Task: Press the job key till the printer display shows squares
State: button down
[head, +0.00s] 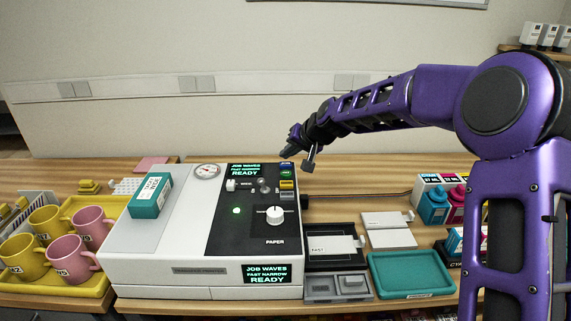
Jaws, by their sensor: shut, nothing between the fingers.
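The printer (150,262) is a white box with a black control panel (225,240). Its upper display (245,170) and front display (266,273) show green text reading "JOB WAVES", "FAST NARROW", "READY". Small coloured keys (287,184) stand in a column at the panel's right edge; their labels are too small to read, so I cannot tell which is the job key. My gripper (288,153) is shut and empty, above and just behind that column. It seems apart from the keys, though the exact gap is unclear.
A white knob (275,214), a small switch (232,185) and a green light (236,210) are on the panel. A teal box (150,196) lies on the printer's left. A yellow tray (92,288) with mugs stands left; a teal tray (411,284) and ink bottles (433,206) right.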

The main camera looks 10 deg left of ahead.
aim_at(287, 166)
dwell(0.8)
jog(key=shift+f+b, duration=0.45)
jog(key=shift+f+b, duration=0.4)
jog(key=shift+f, duration=0.1)
dwell(0.5)
jog(key=shift+r, duration=0.15)
jog(key=shift+r+p, duration=0.5)
jog(key=shift+r, duration=0.3)
jog(key=shift+r+p, duration=1.6)
jog(key=shift+r, duration=0.95)
jog(key=shift+f, duration=0.1)
